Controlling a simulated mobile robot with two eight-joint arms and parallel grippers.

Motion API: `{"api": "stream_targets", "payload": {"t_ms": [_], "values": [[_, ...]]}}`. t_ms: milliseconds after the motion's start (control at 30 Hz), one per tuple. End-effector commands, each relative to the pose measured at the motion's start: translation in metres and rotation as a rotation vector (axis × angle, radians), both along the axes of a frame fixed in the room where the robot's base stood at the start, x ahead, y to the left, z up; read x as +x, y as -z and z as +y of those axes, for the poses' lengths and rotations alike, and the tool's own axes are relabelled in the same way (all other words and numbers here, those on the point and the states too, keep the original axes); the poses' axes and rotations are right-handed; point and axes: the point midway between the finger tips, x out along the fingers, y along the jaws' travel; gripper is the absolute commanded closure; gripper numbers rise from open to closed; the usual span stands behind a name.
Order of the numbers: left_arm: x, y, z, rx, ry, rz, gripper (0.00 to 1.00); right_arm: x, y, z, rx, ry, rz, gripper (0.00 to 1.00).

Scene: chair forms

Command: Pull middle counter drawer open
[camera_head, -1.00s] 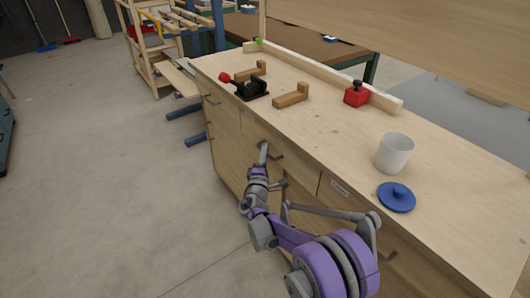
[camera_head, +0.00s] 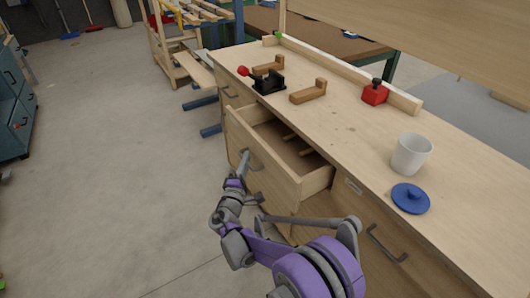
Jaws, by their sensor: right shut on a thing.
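The middle counter drawer (camera_head: 262,158) stands well out from the wooden counter (camera_head: 345,140), with its inside showing. Some wooden pieces (camera_head: 297,146) lie in it. My right gripper (camera_head: 245,160) is at the drawer's front, shut on its grey handle (camera_head: 256,164). The fingers hide part of the handle. My left gripper is not in view.
The floor (camera_head: 120,150) left of the drawer is clear.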

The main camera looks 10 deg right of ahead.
Motion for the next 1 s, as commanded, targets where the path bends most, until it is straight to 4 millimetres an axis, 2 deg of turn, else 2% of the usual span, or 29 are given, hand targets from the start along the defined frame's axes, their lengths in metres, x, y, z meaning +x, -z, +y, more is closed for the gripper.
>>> {"api": "stream_targets", "payload": {"t_ms": [33,100,400,700,1000], "values": [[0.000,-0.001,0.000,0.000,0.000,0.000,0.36,-0.005,0.000,0.016,0.002,-0.005,0.000,1.00],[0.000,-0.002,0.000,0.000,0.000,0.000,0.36,-0.012,0.000,0.033,0.002,-0.004,0.000,1.00],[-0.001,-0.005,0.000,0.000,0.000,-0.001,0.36,-0.033,0.000,0.092,0.002,-0.002,0.000,1.00],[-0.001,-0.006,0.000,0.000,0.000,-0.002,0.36,-0.043,0.000,0.118,0.000,0.001,0.000,1.00],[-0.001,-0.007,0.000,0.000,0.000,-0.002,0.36,-0.045,0.000,0.122,0.000,0.001,0.000,1.00]]}}
